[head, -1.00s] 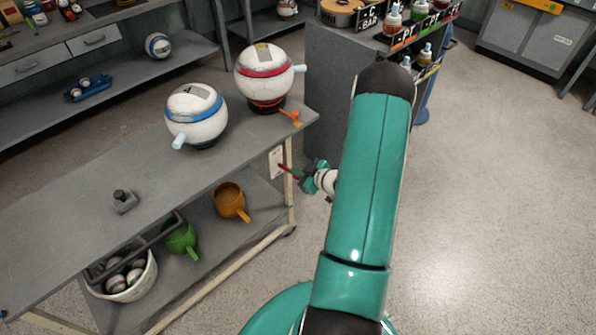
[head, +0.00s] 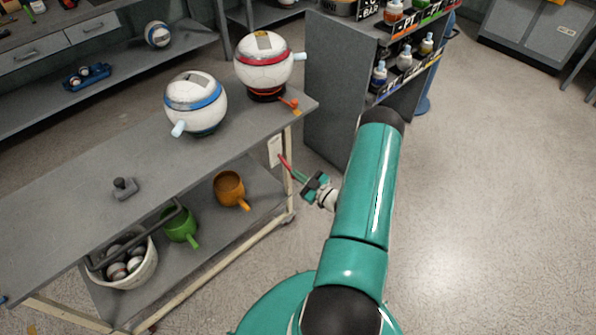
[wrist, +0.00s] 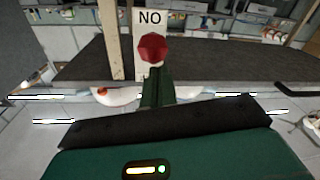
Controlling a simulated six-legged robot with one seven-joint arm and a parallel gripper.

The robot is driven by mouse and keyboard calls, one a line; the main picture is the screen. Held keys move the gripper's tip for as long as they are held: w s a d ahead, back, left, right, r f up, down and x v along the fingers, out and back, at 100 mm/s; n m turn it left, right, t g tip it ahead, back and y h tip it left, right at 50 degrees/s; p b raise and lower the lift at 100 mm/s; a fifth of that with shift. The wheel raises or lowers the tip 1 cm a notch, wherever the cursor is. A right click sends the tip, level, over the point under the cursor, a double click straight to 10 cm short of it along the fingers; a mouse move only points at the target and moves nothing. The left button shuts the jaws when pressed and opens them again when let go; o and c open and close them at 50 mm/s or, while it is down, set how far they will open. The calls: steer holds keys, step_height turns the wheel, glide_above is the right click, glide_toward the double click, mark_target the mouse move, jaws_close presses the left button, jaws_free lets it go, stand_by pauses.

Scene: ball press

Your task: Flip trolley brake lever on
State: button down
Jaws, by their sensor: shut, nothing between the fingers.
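The grey trolley (head: 70,212) stands at left. Its red brake lever (head: 286,163) sticks out from the white plate (head: 275,150) at its right end. My gripper (head: 305,180) is shut and empty beside the trolley's right end, close to the lever's outer end. In the wrist view its fingers (wrist: 154,77) lie just below the knob; I cannot tell whether they touch it.
Two round white presses, one blue-banded (head: 196,103) and one red-banded (head: 263,62), stand on the trolley top. Its lower shelf holds an orange mug (head: 229,188), a green mug (head: 180,225) and a basket of balls (head: 146,272). A grey rack (head: 340,85) stands behind; floor at right is clear.

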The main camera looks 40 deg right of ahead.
steer(key=shift+f, duration=0.55)
steer(key=shift+f, duration=0.15)
steer(key=shift+w+r, duration=0.15)
steer(key=shift+r, duration=0.05)
